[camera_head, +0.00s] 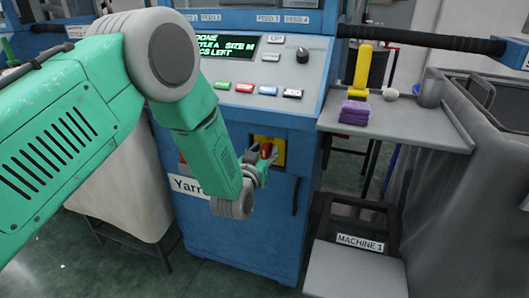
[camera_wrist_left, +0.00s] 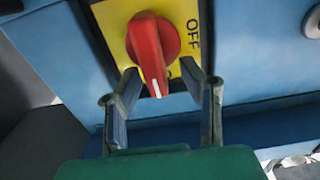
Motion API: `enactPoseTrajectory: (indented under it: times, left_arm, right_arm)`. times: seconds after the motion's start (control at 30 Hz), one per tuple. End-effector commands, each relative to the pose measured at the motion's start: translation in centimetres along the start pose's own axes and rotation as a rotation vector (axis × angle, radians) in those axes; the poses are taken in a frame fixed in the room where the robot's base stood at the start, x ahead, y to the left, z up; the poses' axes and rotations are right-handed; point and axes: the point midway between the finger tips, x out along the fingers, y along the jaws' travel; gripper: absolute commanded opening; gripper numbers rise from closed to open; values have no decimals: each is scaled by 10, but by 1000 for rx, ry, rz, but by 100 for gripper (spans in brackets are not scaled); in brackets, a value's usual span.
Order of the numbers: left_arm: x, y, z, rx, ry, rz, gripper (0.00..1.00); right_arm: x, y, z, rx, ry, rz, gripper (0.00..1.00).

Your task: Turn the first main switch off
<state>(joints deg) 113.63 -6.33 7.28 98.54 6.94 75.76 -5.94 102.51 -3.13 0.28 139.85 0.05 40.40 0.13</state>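The main switch is a red rotary knob (camera_head: 267,147) on a yellow plate (camera_head: 280,152) on the blue machine's front. In the left wrist view the red knob (camera_wrist_left: 149,48) shows large on the yellow plate (camera_wrist_left: 116,20). Its handle points toward my gripper, with a white mark at the tip. My left gripper (camera_head: 264,167) is at the switch. Its fingers (camera_wrist_left: 159,72) are open, one on each side of the handle, with visible gaps. My right gripper is not in view.
The blue machine (camera_head: 235,235) has a control panel with a lit display (camera_head: 215,45) and coloured buttons above the switch. A stand labelled MACHINE 1 (camera_head: 358,243) is at lower right.

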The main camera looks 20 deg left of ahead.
Motion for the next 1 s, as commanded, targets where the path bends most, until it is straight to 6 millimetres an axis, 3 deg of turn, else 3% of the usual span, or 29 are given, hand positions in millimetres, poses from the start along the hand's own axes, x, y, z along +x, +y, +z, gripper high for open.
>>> enactPoseTrajectory:
  times: [0.13, 0.2, 0.23, 0.67, 1.0]
  left_arm:
    - [0, 0, 0, 0, 0, 0, 32]
    - [0, 0, 0, 0, 0, 0, 7]
    - [0, 0, 0, 0, 0, 1, 0]
    - [0, -1, 0, -44, 0, 0, 0]
    - [0, -8, 1, -274, 0, -2, 0]
  right_arm:
    - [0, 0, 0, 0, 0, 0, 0]
    - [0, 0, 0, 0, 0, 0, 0]
    - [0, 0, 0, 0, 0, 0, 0]
    - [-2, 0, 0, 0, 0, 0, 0]
    - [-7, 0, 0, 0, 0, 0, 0]
